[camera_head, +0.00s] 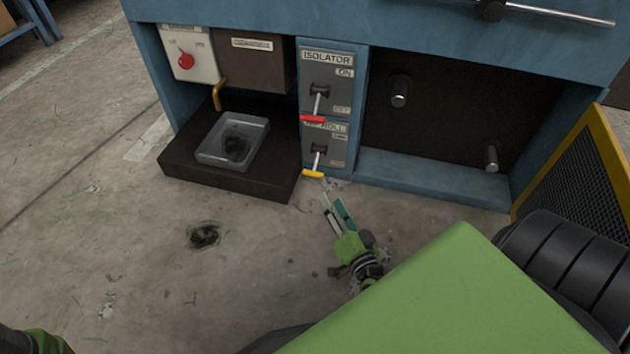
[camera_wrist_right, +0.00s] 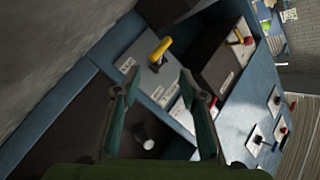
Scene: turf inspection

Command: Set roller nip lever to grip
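The nip roll panel (camera_head: 341,150) is the lower grey panel on the blue machine's front. Its lever has a grey shaft and a yellow handle (camera_head: 313,174), pointing down to the panel's lower edge. The small position labels are too blurred to read surely. My right gripper (camera_head: 331,198) is in front of and below the yellow handle. In the right wrist view its two fingers (camera_wrist_right: 158,72) are spread and empty. The yellow handle (camera_wrist_right: 159,49) appears beyond the tips, roughly between them, with no clear contact. My left gripper is not in view.
The isolator panel (camera_head: 331,70), with a red-handled lever (camera_head: 312,119) pointing down, is just above. A dark ledge with a grey tray (camera_head: 207,155) juts out at left. A yellow-framed mesh guard (camera_head: 590,170) stands at right. The floor before the panels is open.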

